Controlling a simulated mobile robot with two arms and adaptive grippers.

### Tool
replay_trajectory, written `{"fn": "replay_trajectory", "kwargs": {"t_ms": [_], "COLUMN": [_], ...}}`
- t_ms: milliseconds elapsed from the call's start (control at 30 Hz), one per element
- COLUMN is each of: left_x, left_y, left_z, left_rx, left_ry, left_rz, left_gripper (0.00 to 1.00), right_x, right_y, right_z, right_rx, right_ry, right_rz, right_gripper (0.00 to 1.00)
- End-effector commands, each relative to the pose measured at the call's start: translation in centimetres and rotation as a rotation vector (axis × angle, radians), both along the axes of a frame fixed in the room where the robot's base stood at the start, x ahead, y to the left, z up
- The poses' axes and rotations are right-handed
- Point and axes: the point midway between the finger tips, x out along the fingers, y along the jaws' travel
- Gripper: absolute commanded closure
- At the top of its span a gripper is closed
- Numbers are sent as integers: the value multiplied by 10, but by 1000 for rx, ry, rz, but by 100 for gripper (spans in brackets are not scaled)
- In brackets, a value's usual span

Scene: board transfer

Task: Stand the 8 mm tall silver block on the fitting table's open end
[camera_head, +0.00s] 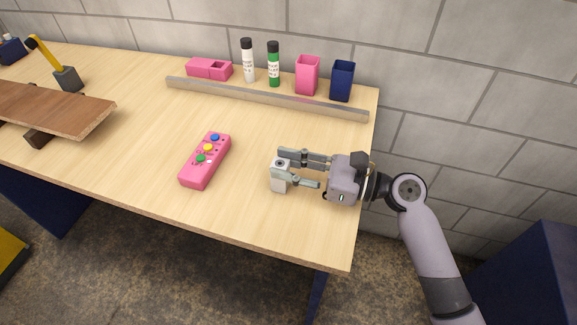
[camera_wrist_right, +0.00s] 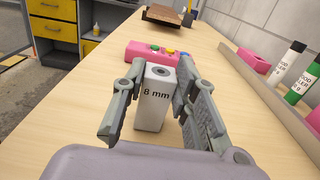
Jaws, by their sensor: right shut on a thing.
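The silver block (camera_head: 278,184) is upright near the right end of the wooden fitting table (camera_head: 245,218). In the right wrist view the block (camera_wrist_right: 154,108) shows the label "8 mm" and a round hole in its top. My right gripper (camera_head: 285,168) reaches in from the right and is shut on the block, with a finger on each side. I cannot tell whether the block's base touches the table. My left gripper is in neither view.
A pink control box (camera_head: 206,160) with coloured buttons lies left of the block. A metal rail (camera_head: 265,97) runs along the back, with bottles and pink and navy containers behind it. A brown board (camera_head: 60,107) lies raised at the left. The wood around the block is clear.

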Motion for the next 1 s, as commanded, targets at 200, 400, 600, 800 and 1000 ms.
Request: {"fn": "replay_trajectory", "kwargs": {"t_ms": [200,400,600,800,1000], "left_x": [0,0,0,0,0], "left_y": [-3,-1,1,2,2], "left_z": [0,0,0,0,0], "left_rx": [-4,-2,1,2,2], "left_ry": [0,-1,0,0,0], "left_rz": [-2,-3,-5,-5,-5], "left_gripper": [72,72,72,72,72], "right_x": [0,0,0,0,0], "right_y": [0,0,0,0,-1], "right_z": [1,-3,-3,-2,0], "right_rx": [2,-1,-1,-1,0], "right_ry": [-2,0,0,0,-1], "right_rz": [0,0,0,0,0], "right_gripper": [100,69,56,53,53]}}
